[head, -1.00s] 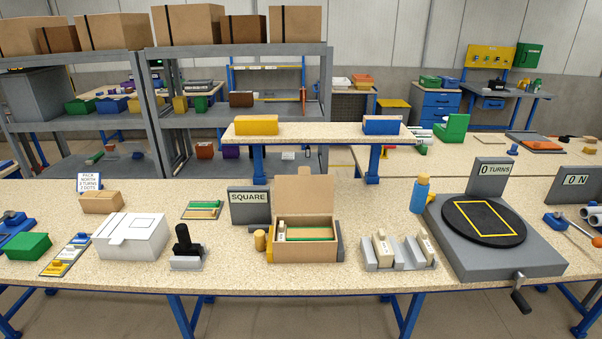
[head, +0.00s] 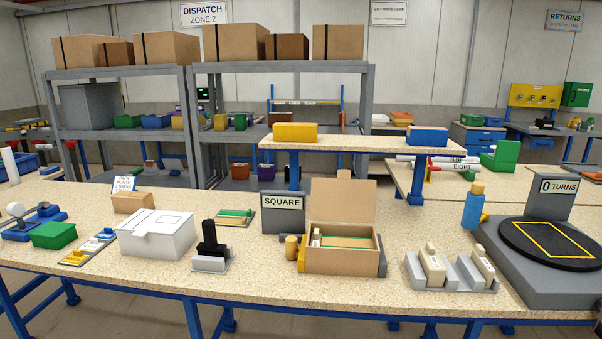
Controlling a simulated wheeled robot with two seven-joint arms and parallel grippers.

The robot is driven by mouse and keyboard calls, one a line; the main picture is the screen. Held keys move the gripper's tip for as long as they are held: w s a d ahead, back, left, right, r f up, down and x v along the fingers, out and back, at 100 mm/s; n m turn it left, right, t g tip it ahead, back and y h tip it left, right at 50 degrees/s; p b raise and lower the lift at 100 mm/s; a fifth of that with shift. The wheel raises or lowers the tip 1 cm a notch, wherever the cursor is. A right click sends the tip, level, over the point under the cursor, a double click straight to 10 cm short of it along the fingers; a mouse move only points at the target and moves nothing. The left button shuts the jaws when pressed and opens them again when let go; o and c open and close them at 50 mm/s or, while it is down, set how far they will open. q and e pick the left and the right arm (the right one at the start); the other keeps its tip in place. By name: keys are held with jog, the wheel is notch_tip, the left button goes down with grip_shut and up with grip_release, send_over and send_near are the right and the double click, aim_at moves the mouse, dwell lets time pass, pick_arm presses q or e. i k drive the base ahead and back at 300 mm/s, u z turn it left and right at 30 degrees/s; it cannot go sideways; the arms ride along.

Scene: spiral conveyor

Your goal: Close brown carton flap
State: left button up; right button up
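The brown carton (head: 342,261) stands on the speckled workbench, just right of the middle of the head view. Its flap (head: 342,199) is open and stands upright along the back edge. Inside lie a green and tan flat piece (head: 347,242) and a small pale item at the left. The carton's floor is mostly hidden by these and by the front wall. Neither of my grippers is in the head view.
A SQUARE sign (head: 283,212) and a small brass cylinder (head: 291,247) stand left of the carton. A grey holder (head: 450,284) with pale blocks and a turntable (head: 552,240) are to the right. A black-handled stamp (head: 209,241) and white box (head: 157,235) are left.

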aim_at(344, 198)
jog(key=u, duration=1.3)
jog(key=k, duration=1)
jog(key=z, duration=1.1)
jog(key=i, duration=0.5)
jog(key=z, duration=0.05)
